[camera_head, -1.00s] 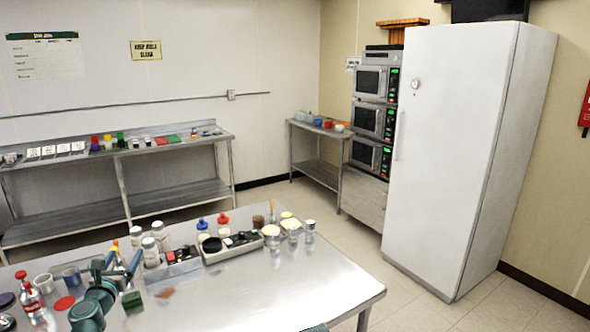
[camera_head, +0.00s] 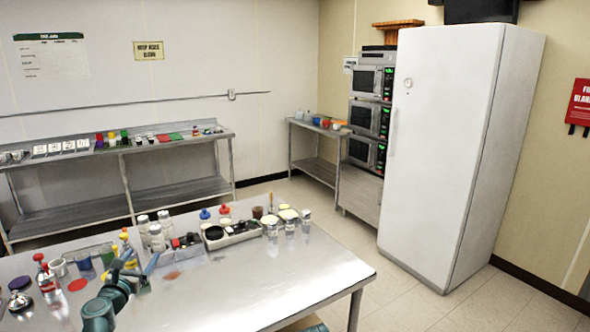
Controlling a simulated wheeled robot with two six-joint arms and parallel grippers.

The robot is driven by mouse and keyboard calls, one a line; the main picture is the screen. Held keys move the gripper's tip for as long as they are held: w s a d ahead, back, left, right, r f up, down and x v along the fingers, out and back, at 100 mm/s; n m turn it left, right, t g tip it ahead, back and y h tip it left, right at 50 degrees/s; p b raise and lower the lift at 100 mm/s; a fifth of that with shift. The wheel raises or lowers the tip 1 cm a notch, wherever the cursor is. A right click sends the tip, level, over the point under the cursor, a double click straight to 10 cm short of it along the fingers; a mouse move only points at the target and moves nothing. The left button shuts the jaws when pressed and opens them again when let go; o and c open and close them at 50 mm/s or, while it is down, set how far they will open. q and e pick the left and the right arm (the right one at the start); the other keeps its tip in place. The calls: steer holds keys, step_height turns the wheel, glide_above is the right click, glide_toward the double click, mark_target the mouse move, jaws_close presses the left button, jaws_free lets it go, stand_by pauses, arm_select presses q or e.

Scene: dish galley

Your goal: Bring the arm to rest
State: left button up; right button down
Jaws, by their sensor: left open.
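My left arm comes in at the bottom left over the steel table (camera_head: 270,285). Its teal gripper (camera_head: 134,262) is open with its two fingers spread apart, and I see nothing between them. A small dark green block (camera_head: 144,287) is beside the right finger, partly hidden by it. I cannot tell whether the finger touches it.
Bottles, cups and jars crowd the table left of and behind the gripper, with a red disc (camera_head: 77,285) among them. A grey tray (camera_head: 232,239) with small items stands at the back edge. The table's right part is clear. A white fridge (camera_head: 450,150) stands beyond.

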arm_select(q)
steer(key=d+f+m+g+h, duration=0.25)
steer(key=d+m, duration=0.35)
steer(key=d, duration=0.3)
steer(key=d+f+m+g+h, duration=0.15)
steer(key=d+m+h, duration=0.3)
steer(key=d, duration=0.45)
steer(key=s+d+f+m+g, duration=0.3)
steer(key=s+d+f+m, duration=0.1)
steer(key=d+m, duration=0.25)
steer(key=s+d+f+m+g, duration=0.3)
steer(key=d+f+m, duration=0.15)
steer(key=d, duration=0.35)
steer(key=s+d+f+m+g+y, duration=0.1)
steer(key=s+f+m+g+y, duration=0.1)
steer(key=s+m, duration=0.3)
steer(key=s+d+f+m+g+y, duration=0.2)
steer(key=s+f+m+g+y, duration=0.1)
steer(key=s+m, duration=0.3)
steer(key=s+d+f+m+g+y+p, duration=0.1)
steer(key=s+d+f+m+g+y, duration=0.1)
steer(key=s+m, duration=0.4)
steer(key=s+g, duration=0.1)
steer(key=s, duration=0.2)
steer(key=shift+f, duration=0.15)
